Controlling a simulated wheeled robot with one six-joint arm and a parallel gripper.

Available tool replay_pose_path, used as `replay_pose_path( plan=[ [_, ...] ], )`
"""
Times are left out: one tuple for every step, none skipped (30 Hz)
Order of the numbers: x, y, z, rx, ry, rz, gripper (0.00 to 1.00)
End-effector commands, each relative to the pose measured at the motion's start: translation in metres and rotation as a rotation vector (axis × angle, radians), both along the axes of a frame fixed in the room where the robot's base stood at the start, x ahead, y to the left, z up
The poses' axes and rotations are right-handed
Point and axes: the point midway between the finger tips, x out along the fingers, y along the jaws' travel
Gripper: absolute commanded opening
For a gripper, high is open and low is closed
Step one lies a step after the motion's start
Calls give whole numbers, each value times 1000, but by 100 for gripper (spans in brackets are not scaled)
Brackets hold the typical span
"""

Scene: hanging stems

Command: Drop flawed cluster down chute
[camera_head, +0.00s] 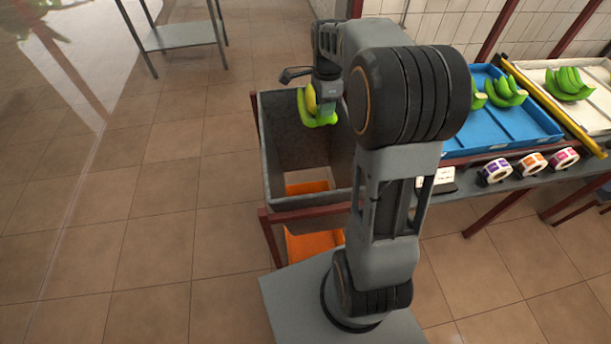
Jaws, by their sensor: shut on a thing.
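My gripper (325,99) is shut on a green banana cluster (318,121) with a yellow patch at its upper left. The cluster hangs over the open top of the grey chute (276,150), apart from its walls as far as I can tell. The chute is a tall bin-like box in a red-brown frame, with an orange surface showing through its bottom opening. The gripper's fingers are partly hidden by the cluster and the wrist. Any flaw on the cluster is too small to tell.
A blue tray (514,130) with green clusters (505,91) stands to the right, partly behind my arm. Beyond a yellow bar (553,104) is a white tray with another cluster (568,84). Label rolls (531,163) line the table's front.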

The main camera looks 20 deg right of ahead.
Motion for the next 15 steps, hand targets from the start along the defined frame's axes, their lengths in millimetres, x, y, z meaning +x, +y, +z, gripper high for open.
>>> replay_pose_path(
  plan=[
    [1, 0, -5, -1, -4, 1, 0],
    [1, 0, -8, -1, -4, 1, 0],
    [1, 1, -11, -1, -4, 1, 0],
    [1, 1, -14, -1, -4, 1, 0],
    [1, 1, -17, -1, -4, 1, 0],
    [1, 1, -21, -1, -4, 1, 0],
    [1, 1, -24, -1, -4, 1, 0],
    [1, 1, -27, -1, -4, 2, 0],
    [1, 1, -31, -1, -4, 2, 0],
    [1, 1, -34, -1, -4, 2, 0],
    [1, 1, -37, -1, -4, 2, 0],
    [1, 1, -40, -1, -4, 2, 0],
    [1, 1, -42, -1, -4, 1, 0],
    [1, 1, -44, -1, -5, 1, 0],
    [1, 1, -46, -1, -5, 1, 0]
  ],
)
